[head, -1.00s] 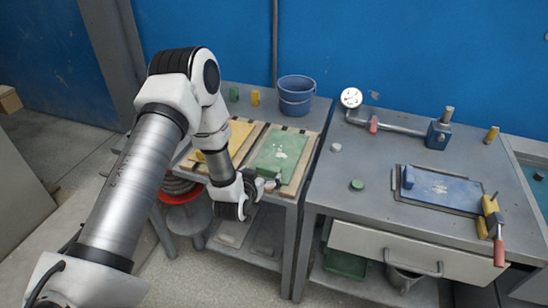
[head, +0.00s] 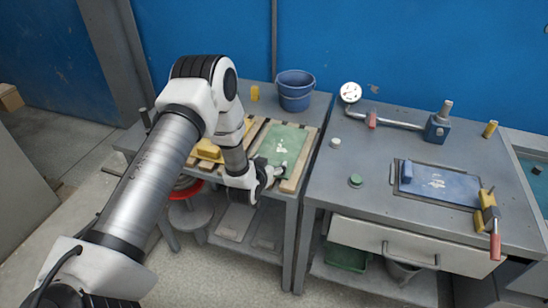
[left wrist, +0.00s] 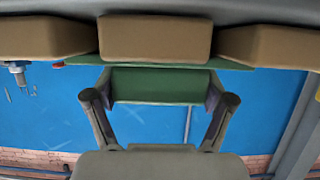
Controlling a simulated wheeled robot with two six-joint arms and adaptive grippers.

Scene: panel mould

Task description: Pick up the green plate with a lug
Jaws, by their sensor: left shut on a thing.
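The green plate (head: 284,143) lies on wooden slats on the left bench, with pale marks on its top. My left gripper (head: 277,173) is at its near edge, shut on its lug. In the left wrist view the green lug (left wrist: 155,85) sits between the two fingers (left wrist: 158,98), and a thin strip of the plate (left wrist: 235,64) shows behind it, close against the wooden slats (left wrist: 155,38). I cannot tell whether the plate is clear of the slats. My right gripper is not in view.
A yellow piece (head: 209,149) lies left of the green plate, partly behind my arm. A blue bucket (head: 295,91) stands behind.

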